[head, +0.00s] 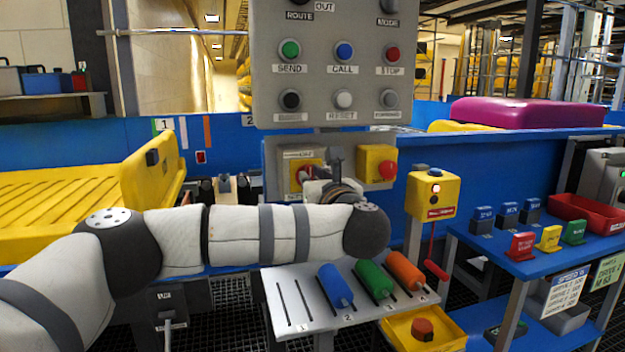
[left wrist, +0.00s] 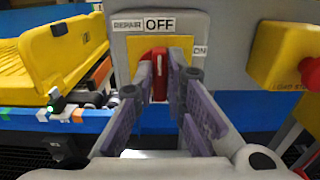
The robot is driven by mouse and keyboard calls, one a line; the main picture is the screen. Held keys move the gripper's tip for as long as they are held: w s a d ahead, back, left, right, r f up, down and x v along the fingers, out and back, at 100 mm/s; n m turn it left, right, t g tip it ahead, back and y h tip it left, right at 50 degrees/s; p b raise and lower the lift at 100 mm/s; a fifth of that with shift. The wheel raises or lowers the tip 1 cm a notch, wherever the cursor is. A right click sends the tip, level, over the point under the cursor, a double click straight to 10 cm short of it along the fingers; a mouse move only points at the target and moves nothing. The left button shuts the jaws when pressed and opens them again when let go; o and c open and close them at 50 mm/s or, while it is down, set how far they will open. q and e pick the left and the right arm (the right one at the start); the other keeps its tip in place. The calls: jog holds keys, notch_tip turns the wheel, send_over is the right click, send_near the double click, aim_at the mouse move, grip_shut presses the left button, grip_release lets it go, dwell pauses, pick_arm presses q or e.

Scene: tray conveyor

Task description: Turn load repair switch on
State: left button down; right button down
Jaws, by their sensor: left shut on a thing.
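The repair switch (left wrist: 159,62) has a red handle on a yellow plate, set in a grey panel. The handle stands about upright, below the OFF label (left wrist: 160,25). The ON label (left wrist: 200,51) is to its right. In the left wrist view my left gripper (left wrist: 165,84) has its two fingers either side of the red handle and is shut on it. My right gripper is not in view.
A yellow box with a red button (head: 378,166) sits close right of the switch. A grey button panel (head: 318,75) hangs above. A sloped rack with coloured cylinders (head: 300,290) lies below my forearm. A yellow tray (head: 75,205) is at left, a blue shelf (head: 500,250) at right.

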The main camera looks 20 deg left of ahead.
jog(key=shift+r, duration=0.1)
pick_arm(q)
jog(key=m+p, duration=0.1)
jog(key=m, duration=0.2)
jog(key=shift+r+p, duration=0.3)
jog(key=shift+p, duration=0.1)
jog(key=m+p, duration=0.1)
jog(key=m, duration=0.4)
jog(key=shift+d+f+p, duration=0.15)
jog(key=shift+p, duration=0.2)
jog(key=shift+w+f+m+p, duration=0.15)
jog(key=shift+m+p, duration=0.15)
jog(key=shift+m, duration=1.35)
jog(key=shift+s+f+m+p, duration=0.15)
jog(key=shift+m+p, duration=0.1)
jog(key=shift+m, duration=1.35)
jog(key=shift+w+f+m+p, duration=0.15)
jog(key=shift+m+p, duration=0.15)
jog(key=shift+m, duration=1.35)
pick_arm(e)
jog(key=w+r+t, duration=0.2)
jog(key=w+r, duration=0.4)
pick_arm(q)
jog(key=c, duration=1.6)
grip_release()
jog(key=shift+c, duration=0.2)
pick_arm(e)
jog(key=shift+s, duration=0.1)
